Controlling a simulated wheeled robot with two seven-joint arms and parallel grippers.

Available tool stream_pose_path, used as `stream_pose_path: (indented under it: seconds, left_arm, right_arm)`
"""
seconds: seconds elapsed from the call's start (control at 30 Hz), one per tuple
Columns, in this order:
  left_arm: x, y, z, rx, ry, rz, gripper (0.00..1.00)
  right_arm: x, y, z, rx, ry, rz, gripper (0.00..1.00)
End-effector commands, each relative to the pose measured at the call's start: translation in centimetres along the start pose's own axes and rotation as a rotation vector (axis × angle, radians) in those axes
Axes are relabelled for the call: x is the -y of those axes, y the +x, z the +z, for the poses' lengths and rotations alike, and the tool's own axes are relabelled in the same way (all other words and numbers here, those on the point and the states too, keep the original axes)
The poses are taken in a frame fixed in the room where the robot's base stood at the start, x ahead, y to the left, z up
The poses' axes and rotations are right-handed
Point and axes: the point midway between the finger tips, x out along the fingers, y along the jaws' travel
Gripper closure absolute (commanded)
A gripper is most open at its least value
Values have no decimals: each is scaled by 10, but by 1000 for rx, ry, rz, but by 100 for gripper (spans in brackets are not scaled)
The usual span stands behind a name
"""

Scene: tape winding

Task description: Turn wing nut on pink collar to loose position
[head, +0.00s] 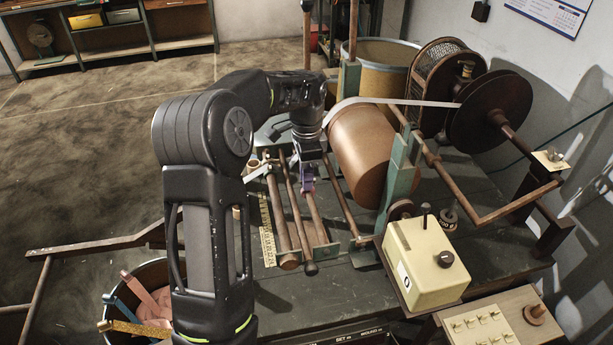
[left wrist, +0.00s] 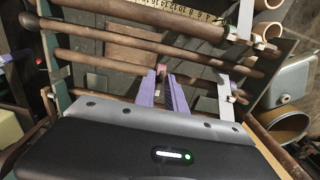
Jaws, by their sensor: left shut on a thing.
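My left gripper (head: 308,187) reaches down over the wooden rods in front of the copper-coloured drum. In the left wrist view, its two purple fingers (left wrist: 162,82) lie close together at a rod, shut on a small pinkish piece (left wrist: 160,68) between them. This appears to be the wing nut of the pink collar, but the fingers hide most of it and I cannot read its turn position. My right gripper shows in neither view.
The copper drum (head: 362,150) stands behind the rods, with a white tape running right to a dark reel (head: 490,112). A cream box (head: 425,262) with knobs sits at right. A yellow ruler (head: 267,230) lies left of the rods. A bin (head: 150,280) holds coloured strips.

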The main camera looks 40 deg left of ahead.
Motion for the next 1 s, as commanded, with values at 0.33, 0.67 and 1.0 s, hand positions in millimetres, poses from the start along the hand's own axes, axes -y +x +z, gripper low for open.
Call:
stream_pose_path:
  seconds: [0.33,0.67,1.0]
  left_arm:
    - [0,0,0,0,1,0,66]
    - [1,-5,-1,-2,2,-2,66]
    - [0,-55,-1,-3,1,-3,66]
  right_arm:
    - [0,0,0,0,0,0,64]
    - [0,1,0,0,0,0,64]
    - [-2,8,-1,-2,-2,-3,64]
